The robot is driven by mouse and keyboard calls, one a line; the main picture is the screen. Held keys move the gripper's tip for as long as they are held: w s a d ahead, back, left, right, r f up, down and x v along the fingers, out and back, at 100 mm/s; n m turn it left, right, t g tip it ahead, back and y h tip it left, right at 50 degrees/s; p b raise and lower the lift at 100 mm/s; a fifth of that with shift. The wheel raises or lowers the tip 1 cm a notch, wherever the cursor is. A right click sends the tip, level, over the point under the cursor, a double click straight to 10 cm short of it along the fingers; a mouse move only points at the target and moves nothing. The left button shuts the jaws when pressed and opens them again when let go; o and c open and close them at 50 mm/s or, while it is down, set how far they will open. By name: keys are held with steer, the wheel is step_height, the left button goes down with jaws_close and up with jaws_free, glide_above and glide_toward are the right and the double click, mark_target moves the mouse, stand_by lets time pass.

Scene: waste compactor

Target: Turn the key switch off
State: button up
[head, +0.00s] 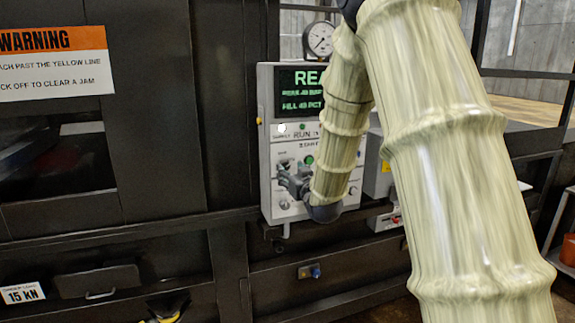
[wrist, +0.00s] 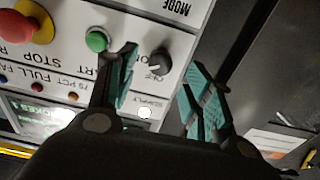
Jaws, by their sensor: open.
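In the wrist view a dark round knob (wrist: 160,63), which looks like the key switch, sits on the pale control panel (wrist: 185,45) beside the word "OFF". Its exact turn is hard to read. My gripper (wrist: 160,66) is open, with one teal-padded finger on each side of the knob in the picture. I cannot tell whether either finger touches it. In the head view my gripper (head: 294,183) is at the lower left part of the control panel (head: 266,150). My arm covers the panel's right side, and the knob is not clear there.
A green START button (wrist: 97,40) and a red STOP button on yellow (wrist: 15,24) are left of the knob in the wrist view. A gauge (head: 319,38) tops the panel. A warning sign (head: 52,63) is on the dark machine, with a handled drawer (head: 98,284) below.

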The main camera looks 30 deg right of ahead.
mark_target(286, 167)
steer(key=shift+p+x, duration=0.65)
steer(key=shift+x, duration=1.2)
steer(key=shift+c, duration=0.4)
steer(key=c, duration=0.9)
